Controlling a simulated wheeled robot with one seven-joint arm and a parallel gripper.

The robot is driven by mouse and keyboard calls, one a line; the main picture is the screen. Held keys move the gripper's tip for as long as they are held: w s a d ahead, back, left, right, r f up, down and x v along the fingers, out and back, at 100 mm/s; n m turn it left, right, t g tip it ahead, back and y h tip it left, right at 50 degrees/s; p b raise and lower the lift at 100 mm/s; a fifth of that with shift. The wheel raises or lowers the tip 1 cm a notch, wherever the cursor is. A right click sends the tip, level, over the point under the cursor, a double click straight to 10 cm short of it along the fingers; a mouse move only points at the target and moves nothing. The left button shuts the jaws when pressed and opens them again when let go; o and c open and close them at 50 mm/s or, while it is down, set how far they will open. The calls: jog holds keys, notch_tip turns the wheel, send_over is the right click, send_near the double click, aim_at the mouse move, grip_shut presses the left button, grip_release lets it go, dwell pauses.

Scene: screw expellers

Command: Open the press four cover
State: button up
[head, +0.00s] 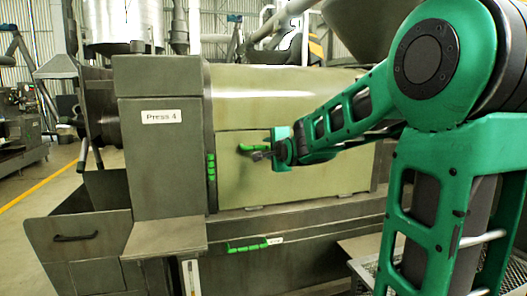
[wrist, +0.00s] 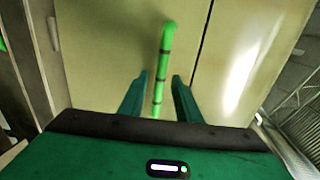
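Press 4 carries a label (head: 161,116) on its dark housing. Its cream cover (head: 300,180) to the right looks shut, with a seam above it. A green bar handle (head: 246,148) sits near the cover's upper edge; in the wrist view the handle (wrist: 165,50) runs lengthwise, with dark bands. My gripper (head: 264,156) is at the handle in the head view. In the wrist view my gripper (wrist: 160,77) is open, with a gap on each side of the handle's near end, which shows between the fingers. I cannot tell how deep it sits between them.
A green vertical handle (head: 211,167) is on the housing strip left of the cover. Another green handle (head: 247,247) is on the lower ledge. A dark bin (head: 75,238) stands at the lower left. Metal grating (wrist: 300,110) shows at the right in the wrist view.

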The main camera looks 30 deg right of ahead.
aim_at(267, 148)
jog(key=shift+x, duration=1.8)
grip_shut()
